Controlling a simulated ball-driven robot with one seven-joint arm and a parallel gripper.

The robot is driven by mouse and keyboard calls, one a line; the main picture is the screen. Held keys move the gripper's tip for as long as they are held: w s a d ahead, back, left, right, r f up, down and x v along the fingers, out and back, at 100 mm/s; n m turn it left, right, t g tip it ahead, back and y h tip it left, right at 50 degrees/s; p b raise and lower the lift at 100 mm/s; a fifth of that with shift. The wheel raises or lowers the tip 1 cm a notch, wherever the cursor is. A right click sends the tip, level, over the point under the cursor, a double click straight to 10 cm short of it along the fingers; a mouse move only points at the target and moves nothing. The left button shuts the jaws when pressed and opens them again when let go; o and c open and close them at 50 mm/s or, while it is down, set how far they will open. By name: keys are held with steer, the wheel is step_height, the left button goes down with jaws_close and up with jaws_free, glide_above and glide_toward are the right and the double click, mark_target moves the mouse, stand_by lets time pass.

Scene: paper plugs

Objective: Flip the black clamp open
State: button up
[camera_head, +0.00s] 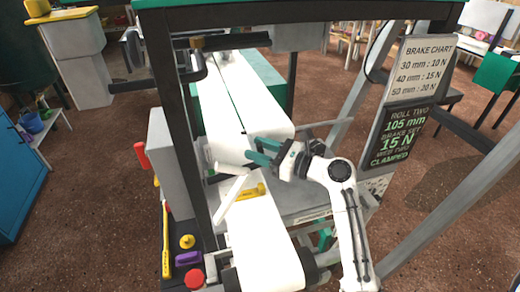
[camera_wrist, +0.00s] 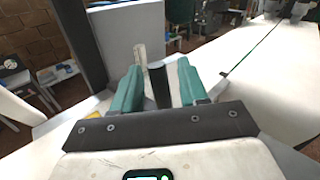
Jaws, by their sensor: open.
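My gripper (camera_head: 256,151) has green fingers, which are apart and reach left over the white paper web in the head view. In the wrist view my gripper (camera_wrist: 158,68) is open, with a dark upright piece (camera_wrist: 158,86) showing between its fingers. This may be the black clamp, but I cannot be sure, nor whether it touches a finger. A thin pale post stands just left of it. In the head view I cannot clearly pick out the clamp near the fingertips. No held object shows.
White paper web (camera_head: 240,90) runs through the dark frame (camera_head: 193,130). A grey cabinet (camera_head: 172,160) stands left of it. A yellow-handled tool (camera_head: 166,230), a purple block (camera_head: 188,258) and a red knob (camera_head: 194,279) sit lower left. A sign (camera_head: 398,135) reads "WEB TWO CLAMPED".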

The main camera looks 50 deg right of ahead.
jaws_close()
stand_by(0.4)
steer(key=shift+r, duration=0.1)
